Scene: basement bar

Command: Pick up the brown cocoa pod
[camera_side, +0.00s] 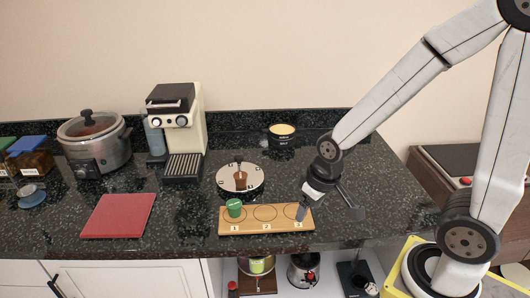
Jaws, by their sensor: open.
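A small brown pod (241,179), which I take for the cocoa pod, sits on a round white disc (226,184) with a dark edge, near the middle of the counter. A small dark part rises just behind it. My gripper (329,212) is to the right of the disc, low over the right end of a wooden board (250,228), with its fingers spread and nothing seen between them. The brown pod is well apart from my gripper, to its left. A green pod (235,208) sits in the spot marked 1 on the board.
A coffee machine (184,125) and a steel cooker (94,145) stand at the back left. A red mat (118,216) lies front left. A dark round tin (281,138) stands behind the disc. The counter between disc and tin is clear.

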